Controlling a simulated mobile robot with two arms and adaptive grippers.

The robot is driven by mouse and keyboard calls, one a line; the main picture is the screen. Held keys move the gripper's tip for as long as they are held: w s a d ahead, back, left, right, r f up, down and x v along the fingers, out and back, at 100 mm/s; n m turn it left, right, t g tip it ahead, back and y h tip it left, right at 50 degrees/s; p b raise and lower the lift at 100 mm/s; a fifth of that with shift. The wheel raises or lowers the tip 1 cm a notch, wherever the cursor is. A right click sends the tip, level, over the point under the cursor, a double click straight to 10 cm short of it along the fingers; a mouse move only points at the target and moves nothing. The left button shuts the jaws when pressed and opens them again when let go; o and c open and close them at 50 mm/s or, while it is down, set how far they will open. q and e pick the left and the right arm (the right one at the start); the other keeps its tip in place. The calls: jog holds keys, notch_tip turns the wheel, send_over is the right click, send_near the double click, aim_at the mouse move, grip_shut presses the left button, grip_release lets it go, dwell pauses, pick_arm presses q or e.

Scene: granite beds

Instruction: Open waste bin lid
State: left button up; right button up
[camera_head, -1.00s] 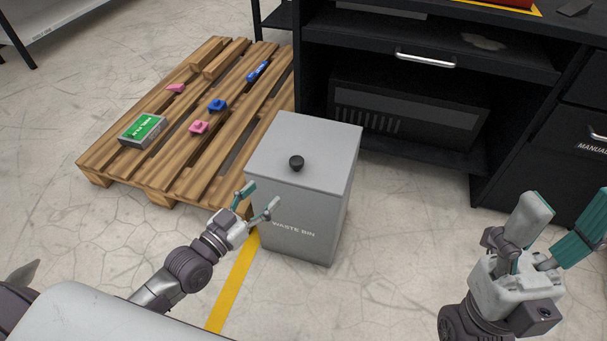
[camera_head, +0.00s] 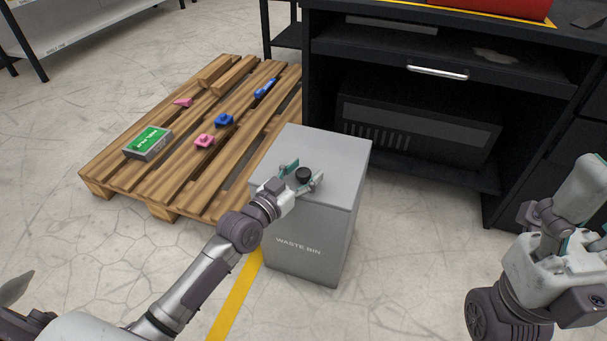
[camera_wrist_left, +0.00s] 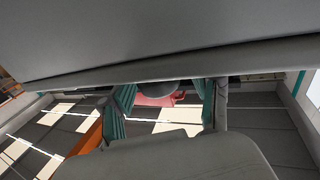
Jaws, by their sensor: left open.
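The grey waste bin (camera_head: 305,250) stands on the floor with its flat lid (camera_head: 335,155) shut. A round black knob (camera_head: 303,175) sits on the lid. My left gripper (camera_head: 302,178) is open at the knob, with one finger on each side of it. Whether the fingers touch the knob cannot be told. In the left wrist view the dark knob (camera_wrist_left: 158,91) shows between the two teal-padded fingers, below the broad grey lid surface (camera_wrist_left: 130,40). My right gripper (camera_head: 590,215) is at the right edge, away from the bin, and partly cut off.
A wooden pallet (camera_head: 150,193) behind and left of the bin holds a green-labelled box (camera_head: 148,144) and small pink and blue pieces. A black workbench (camera_head: 400,62) with a drawer handle stands close behind the bin. Open floor lies in front and right.

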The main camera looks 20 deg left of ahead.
pick_arm(q)
grip_shut()
dwell(0.3)
jog(key=shift+r+p, duration=0.3)
jog(key=shift+p, duration=0.2)
